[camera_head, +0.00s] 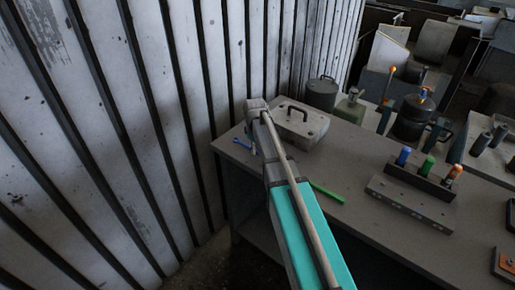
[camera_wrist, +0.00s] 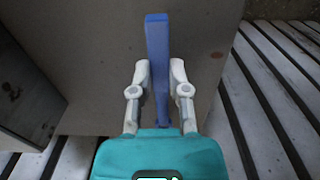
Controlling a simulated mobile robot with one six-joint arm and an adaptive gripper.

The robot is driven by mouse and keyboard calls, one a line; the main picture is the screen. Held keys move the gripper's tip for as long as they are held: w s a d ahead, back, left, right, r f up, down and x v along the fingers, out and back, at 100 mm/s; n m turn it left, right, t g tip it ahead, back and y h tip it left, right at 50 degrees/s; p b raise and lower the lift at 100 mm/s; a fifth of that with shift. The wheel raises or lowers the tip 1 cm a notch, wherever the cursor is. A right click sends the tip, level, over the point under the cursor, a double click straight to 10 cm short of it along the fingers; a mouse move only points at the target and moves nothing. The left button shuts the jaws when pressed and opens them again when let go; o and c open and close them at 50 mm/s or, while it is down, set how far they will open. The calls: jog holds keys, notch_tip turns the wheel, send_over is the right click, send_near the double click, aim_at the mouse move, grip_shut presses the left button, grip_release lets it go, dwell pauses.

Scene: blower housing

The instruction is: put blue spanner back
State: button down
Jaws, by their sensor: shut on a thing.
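In the wrist view, my gripper (camera_wrist: 160,88) is shut on a long blue bar, the blue spanner (camera_wrist: 157,45). Its flat length runs between the two pale fingers and sticks out past the fingertips, over the grey table top. In the head view, a small blue piece of the spanner (camera_head: 241,143) shows at the table's left end, beside the end of my arm. My arm hides most of the gripper there. I cannot tell whether the spanner touches the table.
A grey case with a handle (camera_head: 301,125) stands close to my arm's end. A green tool (camera_head: 327,193) lies on the table (camera_head: 345,160). A block with blue, green and orange tops (camera_head: 408,202) stands to the right. A slatted wall (camera_head: 180,110) is at left.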

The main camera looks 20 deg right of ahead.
jog(key=shift+f+b, duration=0.5)
jog(key=shift+c, duration=0.3)
grip_release()
dwell(0.4)
jog(key=shift+r, duration=0.15)
jog(key=shift+s+r+p, duration=0.1)
jog(key=shift+r+p, duration=3.8)
jog(key=shift+p, duration=0.15)
jog(key=s+a+m, duration=0.2)
jog(key=s+m, duration=0.1)
jog(key=s, duration=0.8)
jog(key=s+a+m, duration=0.2)
jog(key=s+m, duration=0.2)
jog(key=s, duration=0.7)
jog(key=shift+s, duration=0.2)
